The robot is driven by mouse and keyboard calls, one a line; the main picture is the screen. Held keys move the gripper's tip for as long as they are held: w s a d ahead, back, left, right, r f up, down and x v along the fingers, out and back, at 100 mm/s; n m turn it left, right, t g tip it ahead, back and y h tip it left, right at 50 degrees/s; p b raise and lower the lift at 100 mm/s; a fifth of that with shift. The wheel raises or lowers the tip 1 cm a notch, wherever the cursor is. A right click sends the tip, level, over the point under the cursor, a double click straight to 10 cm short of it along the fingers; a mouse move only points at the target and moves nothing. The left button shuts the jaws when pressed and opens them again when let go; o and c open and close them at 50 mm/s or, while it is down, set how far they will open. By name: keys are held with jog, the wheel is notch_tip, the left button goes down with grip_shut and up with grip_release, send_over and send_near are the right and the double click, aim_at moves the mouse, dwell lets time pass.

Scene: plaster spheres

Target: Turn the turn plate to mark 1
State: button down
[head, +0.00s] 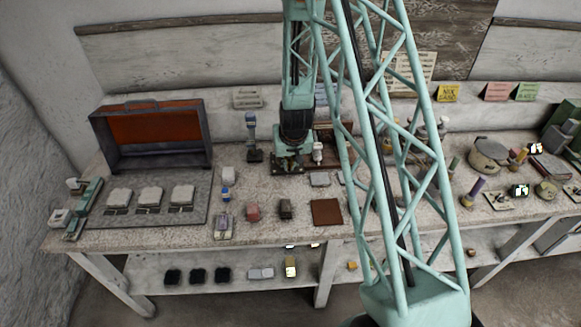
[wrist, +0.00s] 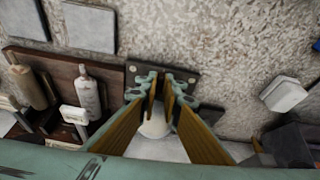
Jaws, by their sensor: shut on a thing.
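My gripper (wrist: 162,90) points down at the bench, its two tan-padded fingers close together at the tips. In the head view my gripper (head: 287,160) is at the back middle of the bench. Under and around the fingertips is a dark squarish plate with bolts at its corners, which I take for the turn plate (wrist: 190,79). The fingers are shut on a part at its middle that they mostly hide. A pale round surface (wrist: 155,125) shows between the fingers. No mark or number on the plate is readable.
A brown wooden rack (wrist: 57,68) with pale bottle-like pieces stands close left of my gripper in the wrist view. A small white-topped block (wrist: 284,95) is to the right. In the head view a blue-topped post (head: 252,135) stands left of my gripper, and an open orange-lined case (head: 150,135) farther left.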

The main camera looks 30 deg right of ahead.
jog(key=shift+w+a+m, duration=0.1)
jog(key=shift+a+m, duration=0.15)
jog(key=shift+m, duration=0.25)
dwell(0.4)
jog(key=c, duration=2.8)
grip_release()
jog(key=shift+r, duration=0.15)
jog(key=shift+a+v, duration=0.15)
jog(key=shift+v, duration=2.8)
jog(key=shift+a+v, duration=0.15)
jog(key=shift+v, duration=2.75)
jog(key=shift+w, duration=0.1)
